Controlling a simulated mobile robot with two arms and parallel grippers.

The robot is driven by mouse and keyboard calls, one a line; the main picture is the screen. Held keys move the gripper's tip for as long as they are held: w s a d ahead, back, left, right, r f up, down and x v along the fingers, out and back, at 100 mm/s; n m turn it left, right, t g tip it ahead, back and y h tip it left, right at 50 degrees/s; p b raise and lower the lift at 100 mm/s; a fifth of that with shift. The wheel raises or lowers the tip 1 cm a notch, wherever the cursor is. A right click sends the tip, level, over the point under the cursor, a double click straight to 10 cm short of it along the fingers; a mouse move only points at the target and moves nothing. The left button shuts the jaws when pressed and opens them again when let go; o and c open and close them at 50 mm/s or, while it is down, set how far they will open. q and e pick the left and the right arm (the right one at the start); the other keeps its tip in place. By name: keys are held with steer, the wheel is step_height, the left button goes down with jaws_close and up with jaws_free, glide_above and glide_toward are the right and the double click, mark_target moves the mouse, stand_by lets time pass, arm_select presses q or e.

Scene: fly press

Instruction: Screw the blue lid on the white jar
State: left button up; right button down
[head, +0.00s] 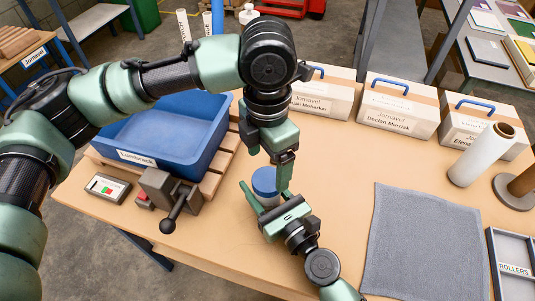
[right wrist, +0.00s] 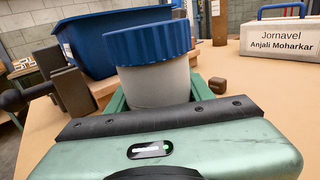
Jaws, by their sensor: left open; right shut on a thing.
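The white jar (right wrist: 160,85) stands upright on the table with the blue lid (right wrist: 148,44) on its mouth. How tightly the lid sits cannot be told. In the head view the lid (head: 265,180) hides most of the jar. My right gripper (head: 266,188) is shut on the jar, one finger on each side, below the lid. My left gripper (head: 284,158) is open and empty, pointing down, above and a little to the right of the lid in the head view. It does not show in the right wrist view.
A blue bin (head: 165,132) on a pallet and a press with a dark lever (head: 173,208) stand to the left. White labelled boxes (head: 398,106) line the back.

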arm_select(q)
steer(key=n, duration=0.6)
steer(key=shift+r, duration=0.25)
steer(key=n, duration=0.4)
steer(key=shift+r, duration=0.15)
steer(key=n, duration=0.4)
steer(key=shift+r, duration=0.15)
steer(key=n, duration=0.6)
steer(key=shift+r+n, duration=0.25)
steer(key=shift+n, duration=0.05)
steer(key=n, duration=0.4)
steer(key=shift+r, duration=0.15)
steer(key=n, duration=0.4)
steer(key=shift+r, duration=0.15)
steer(key=n, duration=0.6)
steer(key=shift+r, duration=0.2)
steer(key=n, duration=0.4)
steer(key=shift+r+n, duration=0.15)
steer(key=shift+n, duration=0.25)
